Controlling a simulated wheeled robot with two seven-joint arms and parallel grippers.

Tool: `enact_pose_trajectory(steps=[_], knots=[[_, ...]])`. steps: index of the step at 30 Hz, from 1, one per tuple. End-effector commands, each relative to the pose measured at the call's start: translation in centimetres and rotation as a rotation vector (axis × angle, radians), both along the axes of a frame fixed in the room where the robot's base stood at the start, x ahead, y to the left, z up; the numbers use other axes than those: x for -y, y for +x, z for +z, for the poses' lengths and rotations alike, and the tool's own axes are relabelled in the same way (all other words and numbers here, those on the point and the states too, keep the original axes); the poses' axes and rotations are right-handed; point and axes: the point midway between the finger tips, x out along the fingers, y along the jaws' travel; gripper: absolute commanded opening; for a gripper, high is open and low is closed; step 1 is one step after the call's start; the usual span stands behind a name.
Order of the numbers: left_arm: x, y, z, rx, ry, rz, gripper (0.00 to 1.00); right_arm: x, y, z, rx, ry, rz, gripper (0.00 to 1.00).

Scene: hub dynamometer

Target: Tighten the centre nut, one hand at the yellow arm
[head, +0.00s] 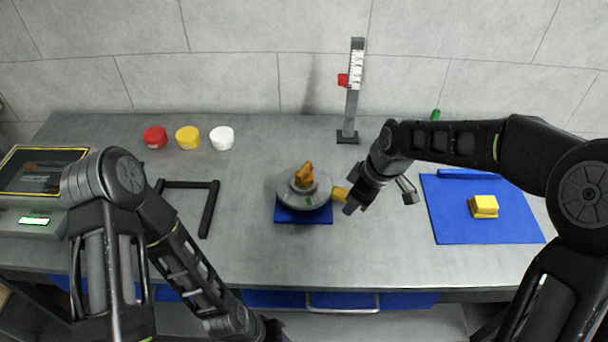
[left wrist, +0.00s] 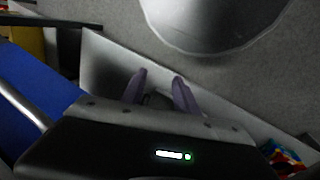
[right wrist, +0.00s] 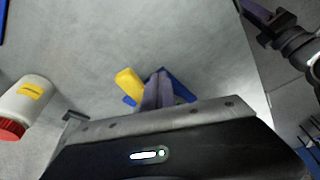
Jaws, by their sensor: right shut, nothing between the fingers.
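The hub is a grey disc (head: 318,200) on a blue base (head: 303,216) in the middle of the bench. An orange-yellow piece (head: 304,175), apparently the centre nut, stands at its centre. The yellow arm (head: 340,194) sticks out at the disc's right side; it also shows in the right wrist view (right wrist: 130,83). My right gripper (head: 350,207) is shut and empty beside the yellow arm's outer end; whether they touch is unclear. My left gripper (left wrist: 160,85) is open and empty, low in front of the bench.
A grey post (head: 353,95) with a scale and red slider stands behind the hub. A blue mat (head: 455,220) with a yellow block (head: 484,206) lies right. Red (head: 155,137), yellow (head: 187,137) and white (head: 222,138) pots and a dark frame (head: 209,210) are left.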

Motion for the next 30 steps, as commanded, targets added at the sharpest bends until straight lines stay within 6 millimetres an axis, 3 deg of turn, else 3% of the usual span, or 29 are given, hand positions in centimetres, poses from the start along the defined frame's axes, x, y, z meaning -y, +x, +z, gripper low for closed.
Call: enact_pose_trajectory(steps=[30], knots=[[0.0,0.0,0.0,0.0,0.0,0.0,0.36,0.0,0.0,-4.1,0.0,0.0,0.001,0.0]])
